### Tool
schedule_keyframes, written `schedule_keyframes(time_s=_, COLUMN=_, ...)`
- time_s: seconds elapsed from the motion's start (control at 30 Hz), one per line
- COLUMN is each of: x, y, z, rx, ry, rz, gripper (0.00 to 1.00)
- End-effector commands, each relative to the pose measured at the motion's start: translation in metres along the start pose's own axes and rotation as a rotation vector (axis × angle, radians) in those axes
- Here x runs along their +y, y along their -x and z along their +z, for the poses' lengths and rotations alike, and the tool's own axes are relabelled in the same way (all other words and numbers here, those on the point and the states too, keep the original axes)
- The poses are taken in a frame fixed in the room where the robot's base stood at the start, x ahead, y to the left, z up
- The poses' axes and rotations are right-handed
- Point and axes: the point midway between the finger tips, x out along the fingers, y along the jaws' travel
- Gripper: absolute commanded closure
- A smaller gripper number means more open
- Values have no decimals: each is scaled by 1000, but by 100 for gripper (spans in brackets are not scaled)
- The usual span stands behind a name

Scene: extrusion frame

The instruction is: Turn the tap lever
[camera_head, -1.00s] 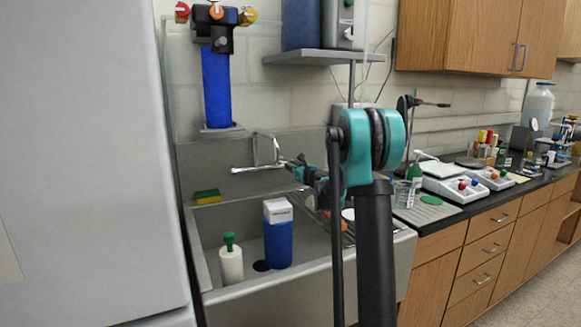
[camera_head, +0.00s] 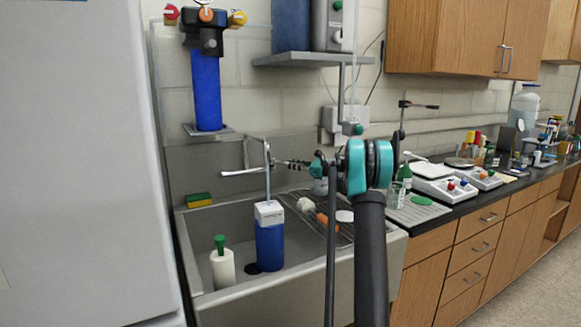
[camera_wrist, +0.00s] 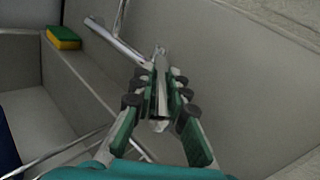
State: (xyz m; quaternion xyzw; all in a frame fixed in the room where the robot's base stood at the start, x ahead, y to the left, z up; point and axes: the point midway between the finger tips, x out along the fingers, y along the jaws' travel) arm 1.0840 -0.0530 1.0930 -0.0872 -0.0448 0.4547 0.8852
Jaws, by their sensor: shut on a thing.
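The metal tap stands at the back wall of the sink, with a bent pipe (camera_head: 267,182) and a flat bar (camera_head: 241,173) reaching left. My gripper (camera_head: 278,162) is just right of the tap in the head view, with my arm reaching in from the right. In the wrist view my gripper (camera_wrist: 160,88) is shut on a short metal piece, the tap lever (camera_wrist: 160,104), which lies between the green-backed fingers. The fingers hide its sides. Further tap bars (camera_wrist: 114,40) run up and left of it.
The sink (camera_head: 205,262) holds a blue bottle (camera_head: 270,243) with a white top and a white bottle (camera_head: 223,268) with a green cap. A yellow-green sponge (camera_head: 198,200) lies on the ledge. A blue filter (camera_head: 207,90) hangs above. A wire rack (camera_head: 290,208) is at right.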

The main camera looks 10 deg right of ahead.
Motion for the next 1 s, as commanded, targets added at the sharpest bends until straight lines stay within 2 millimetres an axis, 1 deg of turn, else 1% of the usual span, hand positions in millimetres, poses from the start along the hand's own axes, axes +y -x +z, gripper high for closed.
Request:
schedule_keyframes(time_s=0.5, x=-2, y=0, z=0, rx=-4, ry=0, rz=19, gripper=100)
schedule_keyframes(time_s=0.53, x=-2, y=0, z=0, rx=-4, ry=0, rz=19, gripper=82)
schedule_keyframes(time_s=0.67, x=-2, y=0, z=0, rx=-4, ry=0, rz=19, gripper=66)
schedule_keyframes(time_s=0.7, x=-2, y=0, z=0, rx=-4, ry=0, rz=19, gripper=64)
schedule_keyframes(time_s=1.0, x=-2, y=2, z=0, rx=-4, ry=0, rz=19, gripper=64)
